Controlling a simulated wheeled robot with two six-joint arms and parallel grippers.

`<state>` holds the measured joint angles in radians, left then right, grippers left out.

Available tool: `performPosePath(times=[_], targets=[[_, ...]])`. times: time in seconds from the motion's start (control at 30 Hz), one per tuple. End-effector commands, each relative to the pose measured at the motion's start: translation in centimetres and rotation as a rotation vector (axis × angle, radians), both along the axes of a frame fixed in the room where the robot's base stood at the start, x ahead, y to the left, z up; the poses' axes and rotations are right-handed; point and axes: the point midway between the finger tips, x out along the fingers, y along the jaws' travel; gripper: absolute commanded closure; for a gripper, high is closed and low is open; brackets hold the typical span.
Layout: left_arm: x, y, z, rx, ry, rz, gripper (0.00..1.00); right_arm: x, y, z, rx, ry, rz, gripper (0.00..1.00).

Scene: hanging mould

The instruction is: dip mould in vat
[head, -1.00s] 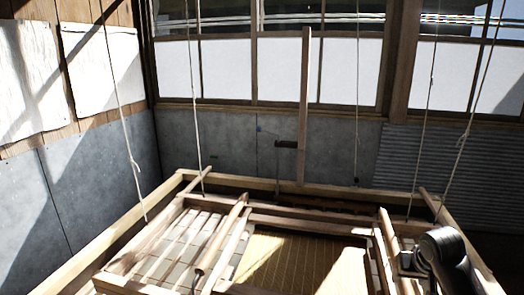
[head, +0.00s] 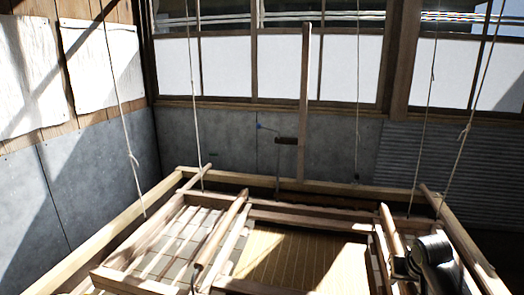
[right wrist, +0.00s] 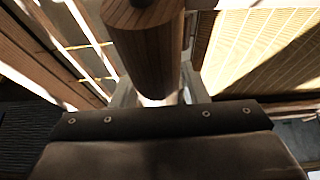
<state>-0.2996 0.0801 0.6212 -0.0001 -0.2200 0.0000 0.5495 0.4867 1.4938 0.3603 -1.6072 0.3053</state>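The mould is a wooden frame with a tan ribbed screen (head: 290,255), low in the head view. A long wooden handle (head: 222,238) lies across its left part, and a shorter handle (head: 391,230) is at its right. My right gripper (head: 404,263) is at the near end of the right handle. In the right wrist view this handle (right wrist: 148,50) stands between my pale fingers (right wrist: 160,96); the contact is hidden. The vat's wooden rim (head: 330,188) surrounds the mould, whose front is cut off. I do not see my left gripper.
Several ropes hang from above, some meeting wooden bars (head: 447,210) over the vat's sides. An upright wooden post (head: 304,110) stands behind the vat. Strong shadows cross the scene.

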Motion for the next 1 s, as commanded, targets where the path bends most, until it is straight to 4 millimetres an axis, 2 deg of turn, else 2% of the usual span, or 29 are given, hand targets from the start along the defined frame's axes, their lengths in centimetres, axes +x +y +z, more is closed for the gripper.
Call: performPosePath(times=[0.03, 0.3, 0.47, 0.53, 1.0], targets=[[0.0, 0.0, 0.0, 0.000, 0.000, 0.000, 1.00, 0.0, 0.0, 0.0, 0.000, 0.000, 0.000, 0.67], [0.0, 0.0, 0.0, 0.000, 0.000, 0.000, 1.00, 0.0, 0.0, 0.0, 0.000, 0.000, 0.000, 1.00], [0.0, 0.0, -0.1, 0.000, 0.000, 0.000, 1.00, 0.0, 0.0, -0.1, 0.000, 0.000, 0.000, 1.00], [0.0, 0.0, -0.4, 0.000, 0.000, 0.000, 1.00, 0.0, 0.0, -0.8, 0.000, -0.003, -0.001, 1.00], [0.0, 0.0, -3.7, 0.000, 0.001, 0.000, 1.00, -0.2, 0.0, -8.7, -0.011, -0.048, -0.002, 1.00]])
